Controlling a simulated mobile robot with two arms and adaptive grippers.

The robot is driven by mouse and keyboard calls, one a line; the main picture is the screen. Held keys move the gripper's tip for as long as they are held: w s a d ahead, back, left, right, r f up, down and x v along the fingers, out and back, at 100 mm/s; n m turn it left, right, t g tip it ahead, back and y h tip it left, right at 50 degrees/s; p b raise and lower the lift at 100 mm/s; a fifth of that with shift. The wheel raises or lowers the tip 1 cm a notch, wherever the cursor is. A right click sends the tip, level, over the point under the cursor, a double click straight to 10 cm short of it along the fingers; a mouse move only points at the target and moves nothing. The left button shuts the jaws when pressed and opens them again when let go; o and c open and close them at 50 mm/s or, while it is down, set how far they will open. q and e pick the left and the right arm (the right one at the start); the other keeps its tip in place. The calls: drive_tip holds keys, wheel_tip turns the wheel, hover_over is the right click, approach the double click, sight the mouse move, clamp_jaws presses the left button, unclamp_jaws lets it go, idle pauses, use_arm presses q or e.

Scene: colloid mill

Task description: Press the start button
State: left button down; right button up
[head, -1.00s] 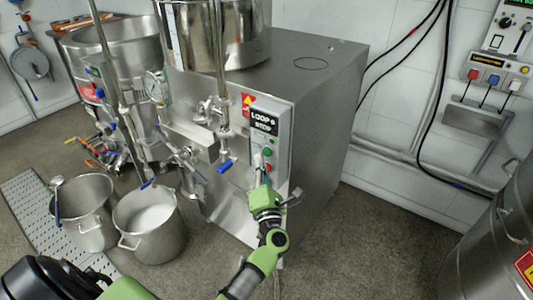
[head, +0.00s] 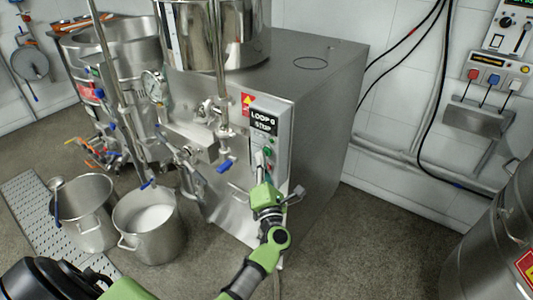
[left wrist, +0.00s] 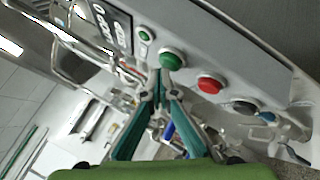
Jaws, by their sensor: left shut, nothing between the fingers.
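The control panel (head: 284,133) is on the front of the steel mill housing. In the left wrist view it carries a large green button (left wrist: 172,61), a red button (left wrist: 209,84), a dark knob (left wrist: 243,107) and a small green lamp (left wrist: 144,36). My left gripper (left wrist: 158,78) is shut and empty, its fingertips close beside the green button at its lower left. I cannot tell if they touch it. In the head view my left gripper (head: 260,160) reaches up to the panel and partly hides its lower controls. My right gripper is not in view.
A small display (head: 263,121) sits above the buttons. A blue-handled valve (head: 226,166) juts out left of the panel. A pot of white liquid (head: 150,218) and a steel pot (head: 84,212) stand on the floor at left.

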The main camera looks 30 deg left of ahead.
use_arm(q)
drive_tip(key=shift+w, duration=0.35)
idle(0.4)
drive_tip(key=shift+w+b, duration=0.15)
drive_tip(key=shift+b, duration=0.2)
drive_tip(key=shift+s, duration=0.2)
drive_tip(key=shift+s+p, duration=0.4)
drive_tip(key=shift+s, duration=0.3)
drive_tip(key=s+p, duration=0.1)
drive_tip(key=s, duration=0.4)
drive_tip(key=shift+a+p, duration=0.2)
drive_tip(key=shift+p, duration=0.1)
idle(0.6)
